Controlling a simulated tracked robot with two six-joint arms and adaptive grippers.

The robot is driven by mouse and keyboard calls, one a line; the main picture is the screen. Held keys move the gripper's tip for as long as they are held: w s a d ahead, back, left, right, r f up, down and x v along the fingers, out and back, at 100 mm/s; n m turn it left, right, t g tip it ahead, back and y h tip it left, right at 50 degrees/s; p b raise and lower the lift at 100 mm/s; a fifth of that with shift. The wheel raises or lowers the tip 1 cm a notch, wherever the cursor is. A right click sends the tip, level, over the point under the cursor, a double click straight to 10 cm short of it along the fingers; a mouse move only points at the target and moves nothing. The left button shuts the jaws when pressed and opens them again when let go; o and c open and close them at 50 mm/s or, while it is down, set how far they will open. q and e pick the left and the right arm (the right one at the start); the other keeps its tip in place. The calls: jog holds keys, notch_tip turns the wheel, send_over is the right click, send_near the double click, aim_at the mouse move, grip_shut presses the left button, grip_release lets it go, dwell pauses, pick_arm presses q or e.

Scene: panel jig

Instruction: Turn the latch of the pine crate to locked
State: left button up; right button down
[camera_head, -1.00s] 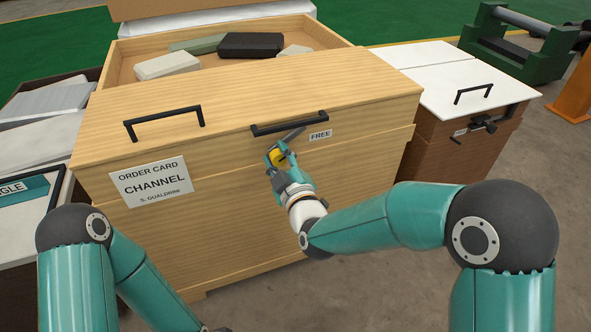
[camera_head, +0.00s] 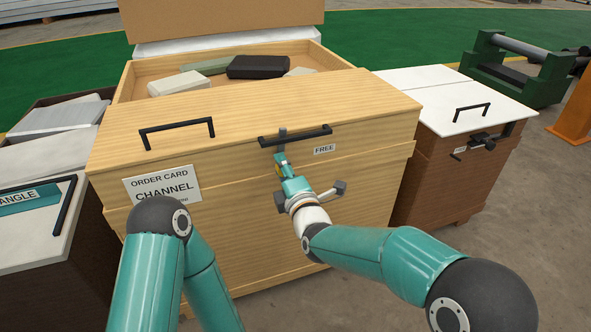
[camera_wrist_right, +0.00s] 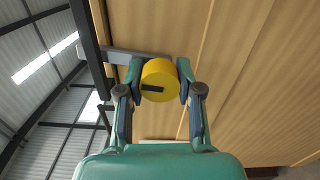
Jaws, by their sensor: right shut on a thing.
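The pine crate (camera_head: 240,220) stands in the middle of the head view, with a label reading FREE (camera_head: 324,149) near its front top edge. Its latch has a yellow knob (camera_wrist_right: 160,68) with a black mark, and a grey bar (camera_wrist_right: 140,55). My left gripper is out of view; only my left arm shows.
A brown crate with a white lid (camera_head: 455,100) and its own dark latch (camera_head: 482,142) stands at the right. Another open crate (camera_head: 130,95) with several blocks is behind. A white-lidded box (camera_head: 40,230) is at the left. Bare floor (camera_head: 520,220) lies at the right.

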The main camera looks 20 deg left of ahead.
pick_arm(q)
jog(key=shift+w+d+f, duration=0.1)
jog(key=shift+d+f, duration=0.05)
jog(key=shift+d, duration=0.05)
pick_arm(e)
jog(key=shift+s+a+f+n, duration=0.15)
jog(key=shift+f+n, duration=0.25)
jog(key=shift+n, duration=0.4)
jog(key=c, duration=0.7)
grip_release()
jog(key=shift+c, duration=0.2)
jog(key=shift+r, duration=0.2)
jog(key=shift+d, duration=0.2)
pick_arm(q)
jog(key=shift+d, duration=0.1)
pick_arm(e)
jog(key=v, duration=1.2)
